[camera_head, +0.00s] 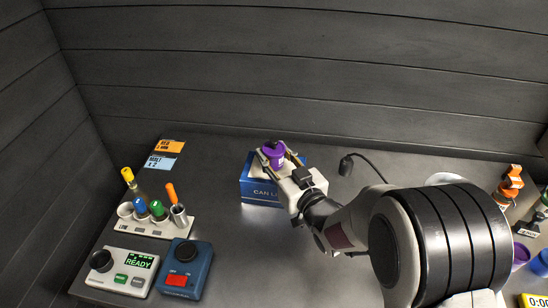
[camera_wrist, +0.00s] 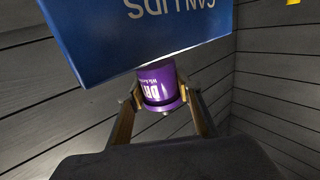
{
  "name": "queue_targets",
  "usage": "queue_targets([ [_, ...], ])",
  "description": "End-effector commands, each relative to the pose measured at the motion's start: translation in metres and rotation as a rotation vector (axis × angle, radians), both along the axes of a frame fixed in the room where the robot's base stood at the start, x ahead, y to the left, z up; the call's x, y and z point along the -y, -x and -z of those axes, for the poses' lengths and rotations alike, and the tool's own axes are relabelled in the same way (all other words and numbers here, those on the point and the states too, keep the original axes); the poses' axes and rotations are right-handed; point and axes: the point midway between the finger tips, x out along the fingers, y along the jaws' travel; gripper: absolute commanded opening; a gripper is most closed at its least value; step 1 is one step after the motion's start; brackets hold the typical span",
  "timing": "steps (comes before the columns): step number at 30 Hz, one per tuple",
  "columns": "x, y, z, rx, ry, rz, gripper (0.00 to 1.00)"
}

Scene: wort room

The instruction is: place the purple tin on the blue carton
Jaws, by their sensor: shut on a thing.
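The purple tin (camera_head: 273,152) is between the fingers of my gripper (camera_head: 272,159), over the top of the blue carton (camera_head: 260,193) in the head view. The carton stands near the back wall, partly hidden by my gripper. In the wrist view the tin (camera_wrist: 160,82) shows white lettering and is pinched by both fingertips (camera_wrist: 160,97). The carton's blue printed face (camera_wrist: 130,35) fills the top of that view, right next to the tin. Whether the tin touches the carton's top I cannot tell.
At the left stand a white rack (camera_head: 150,228) with several coloured-topped pieces, a white box with a READY display (camera_head: 138,260) and a blue switch box (camera_head: 187,268). Two labels (camera_head: 165,162) lie at the back. A black cable (camera_head: 362,160) lies right of the carton.

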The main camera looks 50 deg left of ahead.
Motion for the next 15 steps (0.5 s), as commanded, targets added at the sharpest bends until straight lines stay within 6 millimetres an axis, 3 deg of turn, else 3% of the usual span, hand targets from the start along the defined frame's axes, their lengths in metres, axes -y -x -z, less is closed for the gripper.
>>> queue_targets([
  [4,-0.0002,-0.0002,0.0098,0.001,-0.002,0.000,0.00],
  [15,-0.0002,-0.0001,0.0115,0.001,-0.003,0.000,0.00],
])
